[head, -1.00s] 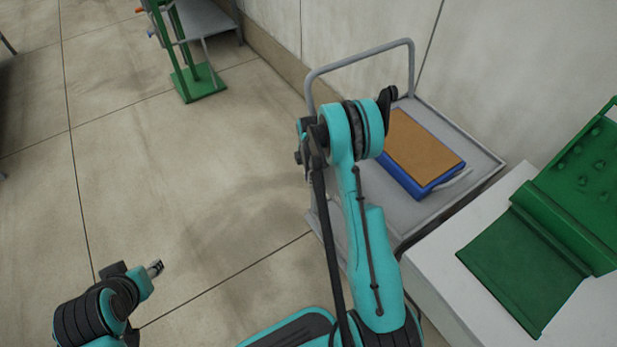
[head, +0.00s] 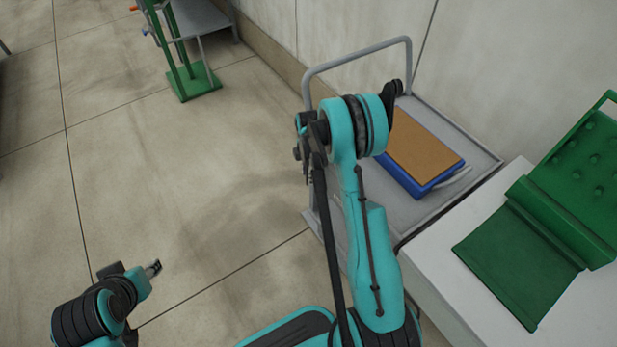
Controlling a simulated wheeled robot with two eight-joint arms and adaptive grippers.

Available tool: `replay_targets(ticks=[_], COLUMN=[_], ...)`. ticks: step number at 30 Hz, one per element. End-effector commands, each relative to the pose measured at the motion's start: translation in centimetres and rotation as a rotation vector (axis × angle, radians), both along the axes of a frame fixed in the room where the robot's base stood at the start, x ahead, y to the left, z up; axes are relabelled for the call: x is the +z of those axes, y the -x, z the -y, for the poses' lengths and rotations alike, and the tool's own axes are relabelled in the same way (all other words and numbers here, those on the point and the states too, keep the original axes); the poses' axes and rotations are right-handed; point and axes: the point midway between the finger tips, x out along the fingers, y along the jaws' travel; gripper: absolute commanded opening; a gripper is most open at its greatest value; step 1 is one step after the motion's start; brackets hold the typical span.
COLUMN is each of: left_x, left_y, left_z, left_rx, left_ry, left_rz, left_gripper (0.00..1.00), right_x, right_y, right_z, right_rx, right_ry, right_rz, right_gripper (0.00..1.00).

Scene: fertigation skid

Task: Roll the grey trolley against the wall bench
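The grey trolley (head: 455,125) stands along the wall, its tubular push handle (head: 360,54) at the far left end. A blue box with a brown top (head: 425,150) lies on its deck. A white-topped bench (head: 420,268) is at right; the trolley's near right side borders it in the picture, but I cannot tell whether they touch. My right gripper (head: 395,92) shows as a dark end behind my teal arm joint, near the handle's right post. Its fingers are mostly hidden, and contact is unclear. My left gripper (head: 153,268) is at lower left, over bare floor, away from the trolley; its fingers are too small to judge.
A green stand (head: 197,82) and a grey table (head: 200,18) are at the back left by the wall. The tiled floor between them and me is clear.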

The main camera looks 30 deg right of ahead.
Motion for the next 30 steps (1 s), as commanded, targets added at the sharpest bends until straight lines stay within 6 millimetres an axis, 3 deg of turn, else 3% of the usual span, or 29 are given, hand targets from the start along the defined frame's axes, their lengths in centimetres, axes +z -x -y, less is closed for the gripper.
replay_targets(ticks=[6,13,18,30], left_x=[0.0,0.0,0.0,0.0], left_y=[0.0,0.0,0.0,0.0], left_z=[0.0,0.0,0.0,0.0], left_rx=[0.000,0.000,0.000,0.000], left_ry=[0.000,0.000,0.000,0.000], left_rz=[0.000,0.000,0.000,0.000], left_gripper=[0.40,0.40,0.40,0.40], right_x=[5.0,8.9,9.9,10.0], right_y=[0.1,0.2,0.2,0.2], right_z=[0.0,0.1,0.1,0.1], right_rx=[-0.001,-0.001,-0.001,-0.001], right_ry=[0.000,0.000,0.000,0.000], right_rz=[-0.001,-0.002,-0.002,-0.002], right_gripper=[0.34,0.34,0.34,0.34])
